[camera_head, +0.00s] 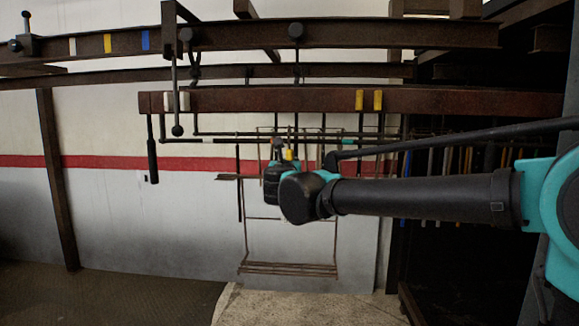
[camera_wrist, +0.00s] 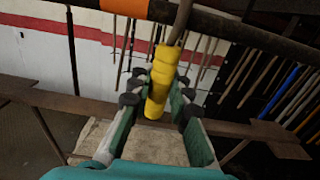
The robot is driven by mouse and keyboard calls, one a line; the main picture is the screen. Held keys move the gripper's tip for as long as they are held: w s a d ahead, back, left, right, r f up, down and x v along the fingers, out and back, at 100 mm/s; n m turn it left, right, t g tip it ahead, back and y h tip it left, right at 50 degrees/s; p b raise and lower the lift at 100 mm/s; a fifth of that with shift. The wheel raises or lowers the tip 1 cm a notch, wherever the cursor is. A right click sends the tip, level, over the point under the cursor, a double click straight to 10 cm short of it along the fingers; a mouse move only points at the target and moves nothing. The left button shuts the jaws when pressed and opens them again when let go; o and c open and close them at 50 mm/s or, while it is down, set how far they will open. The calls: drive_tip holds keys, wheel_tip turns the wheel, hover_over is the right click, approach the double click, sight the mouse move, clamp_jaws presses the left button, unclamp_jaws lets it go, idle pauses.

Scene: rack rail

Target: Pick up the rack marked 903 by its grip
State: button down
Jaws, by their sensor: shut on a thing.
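The yellow grip (camera_wrist: 161,85) stands between the fingers of my gripper (camera_wrist: 158,98) in the wrist view, and the fingers are closed on it. Its upper end meets a thin dark rod near a dark bar (camera_wrist: 225,30). In the head view my gripper (camera_head: 282,160) is at the upper part of a thin wire rack (camera_head: 290,268) that hangs below the rail. A bit of the yellow grip (camera_head: 288,154) shows there. My arm and gripper hide part of the rack. No 903 marking is legible.
A rusty rail (camera_head: 300,101) with yellow bands crosses above my gripper. A black-handled lever (camera_head: 152,155) hangs at its left end. Several coloured rods (camera_wrist: 285,92) hang in the dark area at right. The floor at left (camera_head: 100,295) is clear.

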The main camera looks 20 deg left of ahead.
drive_tip(key=v, duration=0.9)
idle(0.8)
drive_tip(key=shift+r, duration=0.15)
